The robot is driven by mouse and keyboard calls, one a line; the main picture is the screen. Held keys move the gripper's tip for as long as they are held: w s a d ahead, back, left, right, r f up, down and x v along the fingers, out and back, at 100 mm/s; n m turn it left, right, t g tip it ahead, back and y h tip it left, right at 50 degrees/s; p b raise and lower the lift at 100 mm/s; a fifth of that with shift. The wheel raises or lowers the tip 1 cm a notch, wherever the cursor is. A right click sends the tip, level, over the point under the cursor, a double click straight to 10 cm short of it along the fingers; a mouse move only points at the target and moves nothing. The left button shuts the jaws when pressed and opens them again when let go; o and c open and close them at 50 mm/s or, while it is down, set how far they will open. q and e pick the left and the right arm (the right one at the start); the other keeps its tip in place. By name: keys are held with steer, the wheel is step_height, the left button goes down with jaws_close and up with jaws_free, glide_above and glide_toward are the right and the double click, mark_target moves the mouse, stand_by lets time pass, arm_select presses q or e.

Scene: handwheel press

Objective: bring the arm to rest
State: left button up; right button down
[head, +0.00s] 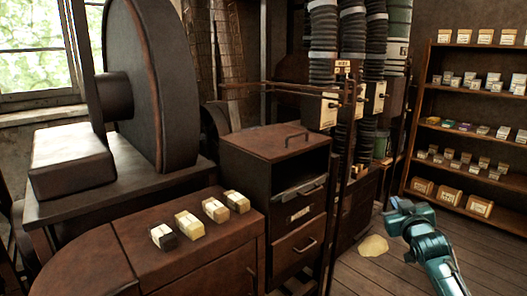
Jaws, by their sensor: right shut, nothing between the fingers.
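My right arm, teal and dark, comes in from the lower right. Its right gripper (393,207) is shut and empty, held in the air over the wooden floor, right of the dark cabinet. It touches nothing that I can see. My left gripper is not in view. A large dark wheel (140,85) on a thick shaft stands at the left, upright, on a dark bench. It is far from my right gripper.
Several small cream-and-dark blocks (189,225) lie in a row on the brown worktop (130,240). A cabinet with drawers (298,240) stands mid-view, with ribbed black columns (323,30) behind. A shelf of small boxes (470,125) is at right. A pale patch (373,246) lies on the floor.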

steer(key=s+a+f+n+g+y, duration=0.1)
steer(key=s+a+f+g+y, duration=0.1)
steer(key=s+a+f, duration=0.6)
steer(key=s+a+f+n+g+y, duration=0.1)
steer(key=s+a+f, duration=0.3)
steer(key=s+f, duration=0.65)
steer(key=s+a+f+g, duration=0.1)
steer(key=s+a+f, duration=0.1)
steer(key=s, duration=0.5)
steer(key=s+a+f+m+g+y, duration=0.1)
steer(key=s+a+f, duration=0.2)
steer(key=s, duration=0.4)
steer(key=s+a+f+g+y, duration=0.1)
steer(key=s+a+f, duration=0.1)
steer(key=s+a, duration=0.2)
steer(key=s, duration=0.3)
steer(key=shift+a+f, duration=0.2)
steer(key=shift+f, duration=0.2)
